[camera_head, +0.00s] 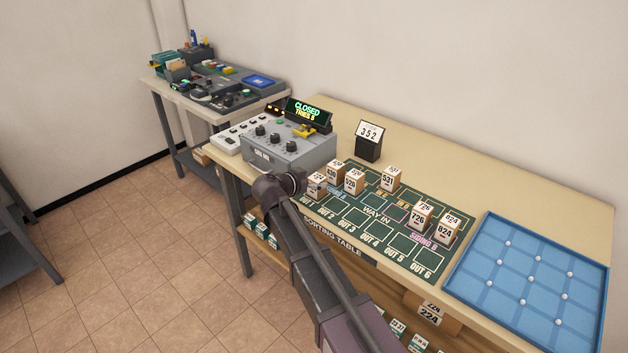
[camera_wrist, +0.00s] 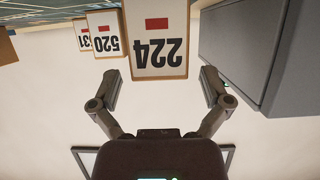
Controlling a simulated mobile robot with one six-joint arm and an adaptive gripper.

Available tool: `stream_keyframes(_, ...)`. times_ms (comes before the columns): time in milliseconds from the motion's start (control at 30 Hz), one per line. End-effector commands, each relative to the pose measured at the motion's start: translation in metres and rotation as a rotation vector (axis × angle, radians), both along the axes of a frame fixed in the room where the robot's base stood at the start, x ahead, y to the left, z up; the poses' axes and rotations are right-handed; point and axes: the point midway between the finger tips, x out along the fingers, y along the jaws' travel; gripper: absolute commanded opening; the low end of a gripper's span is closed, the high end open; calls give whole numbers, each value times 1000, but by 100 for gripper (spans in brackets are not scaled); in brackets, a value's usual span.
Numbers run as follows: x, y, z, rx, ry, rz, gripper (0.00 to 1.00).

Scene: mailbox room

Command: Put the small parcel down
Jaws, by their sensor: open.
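The small parcel (camera_wrist: 157,45) is a white-faced box with a red mark and the number 224. In the wrist view it appears upside down, just ahead of my gripper (camera_wrist: 161,88). My gripper is open, with one finger to each side and visible gaps to the parcel. In the head view my gripper (camera_head: 298,182) is at the near-left corner of the green sorting mat (camera_head: 380,228), beside a small parcel (camera_head: 317,184) whose number is hard to read there. That parcel appears to stand on the mat. The exact contact underneath is hidden.
Several other numbered parcels stand on the mat, including 520 (camera_head: 354,181), 531 (camera_head: 390,179) and 726 (camera_head: 421,217). A grey console (camera_head: 290,150) stands close to my gripper on the left. A blue tray (camera_head: 528,280) lies at right. The OUT squares along the front look empty.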

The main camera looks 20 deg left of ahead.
Motion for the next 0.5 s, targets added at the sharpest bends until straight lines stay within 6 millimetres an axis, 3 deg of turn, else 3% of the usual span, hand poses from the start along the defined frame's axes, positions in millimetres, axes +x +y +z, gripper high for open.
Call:
stream_keyframes(200,0,0,4,0,0,0,98)
stream_keyframes(500,-31,12,19,-1,0,3,98)
